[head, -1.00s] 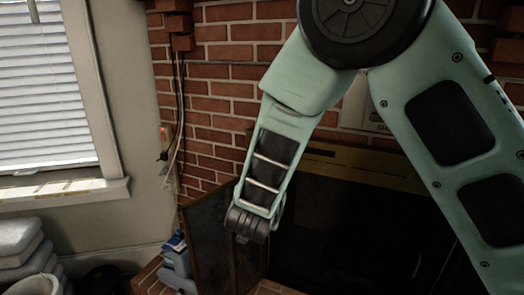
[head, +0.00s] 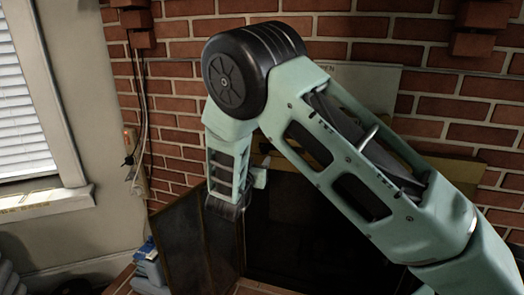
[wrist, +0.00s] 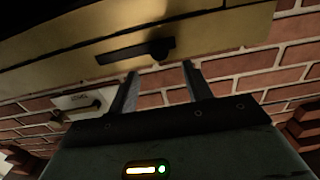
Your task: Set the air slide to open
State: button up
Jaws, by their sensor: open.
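In the wrist view a black knob (wrist: 160,49) sits at the right end of a dark slot (wrist: 120,54) in the brass-coloured strip (wrist: 60,72); this looks like the air slide. My gripper (wrist: 160,68) is open and empty. Its two fingers point towards the knob, one to each side of it in the picture. The fingertips appear short of the knob, and I see no contact. In the head view my arm hides the gripper and the knob, while part of the brass strip (head: 440,166) shows.
A dark hinged screen (head: 190,240) stands left of the black firebox opening (head: 300,235). A window is at left.

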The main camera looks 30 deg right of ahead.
aim_at(264, 150)
jog(key=x, duration=0.6)
jog(key=shift+w+d+f+p, duration=0.15)
jog(key=shift+d+p, duration=0.1)
jog(key=shift+p, duration=0.15)
grip_shut()
jog(key=s+d+b, duration=0.1)
jog(key=s+d, duration=0.3)
jog(key=shift+s+d, duration=0.25)
jog(key=shift+d, duration=0.05)
grip_release()
jog(key=shift+s, duration=0.1)
